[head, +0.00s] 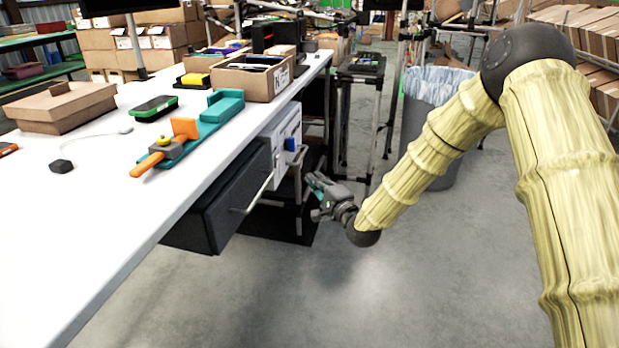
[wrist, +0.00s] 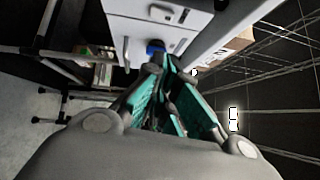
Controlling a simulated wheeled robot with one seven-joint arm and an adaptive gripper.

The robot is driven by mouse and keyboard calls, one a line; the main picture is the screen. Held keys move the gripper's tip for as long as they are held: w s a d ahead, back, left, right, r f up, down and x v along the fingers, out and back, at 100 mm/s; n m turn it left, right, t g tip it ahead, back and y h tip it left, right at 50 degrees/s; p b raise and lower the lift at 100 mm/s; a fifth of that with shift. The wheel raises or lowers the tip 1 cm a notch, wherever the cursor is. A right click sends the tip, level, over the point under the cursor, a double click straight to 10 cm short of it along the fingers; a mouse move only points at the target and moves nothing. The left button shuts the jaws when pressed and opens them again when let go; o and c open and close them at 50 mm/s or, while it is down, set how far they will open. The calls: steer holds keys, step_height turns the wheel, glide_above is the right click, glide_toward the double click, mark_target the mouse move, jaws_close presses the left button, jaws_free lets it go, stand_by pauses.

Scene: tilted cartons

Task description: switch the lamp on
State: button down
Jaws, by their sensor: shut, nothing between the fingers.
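A blue knob or switch (head: 291,144) sits on the front of a white box (head: 283,128) mounted under the table's right edge. In the wrist view, the blue part (wrist: 154,46) is just beyond my fingertips and partly hidden by them. My gripper (head: 319,183), with teal finger pads, is below and to the right of the white box in the head view. It also shows in the wrist view (wrist: 164,72), its fingers shut and empty. I cannot tell whether the fingertips touch the blue part. I cannot clearly make out a lamp.
A dark drawer (head: 215,200) with a bar handle (head: 256,194) hangs beside the white box. The white table (head: 95,235) holds an open carton (head: 246,82), a teal and orange fixture (head: 200,122) and a brown box (head: 63,108). A bin (head: 430,115) stands behind my arm. The floor in front is clear.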

mark_target(277, 161)
steer(key=w+a+r+b, duration=0.1)
steer(key=w+a+b, duration=0.2)
steer(key=w+a, duration=0.4)
steer(key=shift+x, duration=0.8)
steer(key=shift+w+d+r, duration=0.1)
steer(key=shift+r, duration=0.05)
steer(key=shift+a+r+n+g+p, duration=0.1)
steer(key=shift+a+n+g+p, duration=0.2)
steer(key=shift+p, duration=0.5)
steer(key=shift+d, duration=0.15)
